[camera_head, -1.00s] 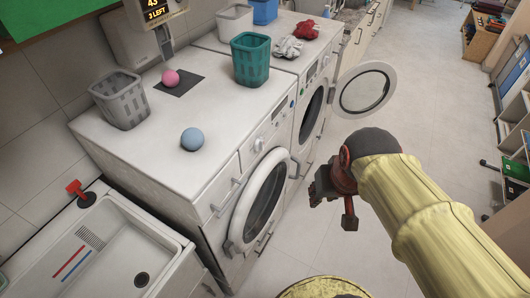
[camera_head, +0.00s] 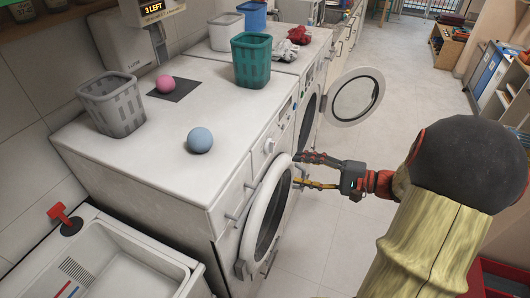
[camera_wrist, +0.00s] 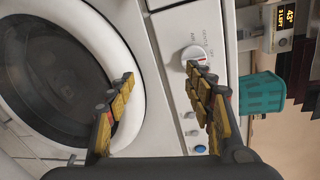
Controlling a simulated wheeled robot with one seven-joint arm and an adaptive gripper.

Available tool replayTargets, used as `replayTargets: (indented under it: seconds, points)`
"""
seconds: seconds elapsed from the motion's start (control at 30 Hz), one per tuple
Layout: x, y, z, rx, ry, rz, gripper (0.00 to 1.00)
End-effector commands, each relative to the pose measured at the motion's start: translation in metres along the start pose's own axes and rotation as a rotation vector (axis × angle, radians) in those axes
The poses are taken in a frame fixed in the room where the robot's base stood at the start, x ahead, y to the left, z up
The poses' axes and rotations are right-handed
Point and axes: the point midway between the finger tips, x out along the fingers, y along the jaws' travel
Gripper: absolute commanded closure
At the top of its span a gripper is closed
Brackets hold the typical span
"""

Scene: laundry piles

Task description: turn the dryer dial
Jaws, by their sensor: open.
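The nearer white front-loading machine (camera_head: 150,165) has a round white dial (camera_head: 269,146) on its front panel, above the round door (camera_head: 265,215). My gripper (camera_head: 299,170) is open and empty in front of this machine, to the right of the dial in the head view. In the wrist view my gripper (camera_wrist: 161,80) has one finger over the door rim and the other just below the dial, overlapping its lower edge. I cannot tell whether that finger touches it.
The farther machine's round door (camera_head: 356,97) stands open to the right. A grey basket (camera_head: 112,103), teal basket (camera_head: 251,60), blue ball (camera_head: 199,140) and pink ball (camera_head: 165,84) sit on top. A sink (camera_head: 120,258) is at lower left.

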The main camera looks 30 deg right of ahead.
Motion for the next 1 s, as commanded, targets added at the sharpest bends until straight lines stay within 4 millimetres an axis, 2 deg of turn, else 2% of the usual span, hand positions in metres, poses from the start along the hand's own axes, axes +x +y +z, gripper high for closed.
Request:
replayTargets:
  seconds: [0.03,0.13,0.33,0.7,0.83,1.0]
  points:
    - [-0.002,-0.021,-0.005,-0.067,0.012,-0.061,0.47]
    - [-0.004,-0.044,-0.005,-0.171,0.019,-0.141,0.47]
    - [0.003,-0.047,-0.001,-0.234,0.010,-0.148,0.47]
    - [0.055,-0.053,0.000,-0.233,0.007,-0.146,0.47]
    - [0.067,-0.055,-0.001,-0.232,0.009,-0.145,0.47]
    - [0.073,-0.057,-0.001,-0.230,0.011,-0.146,0.47]
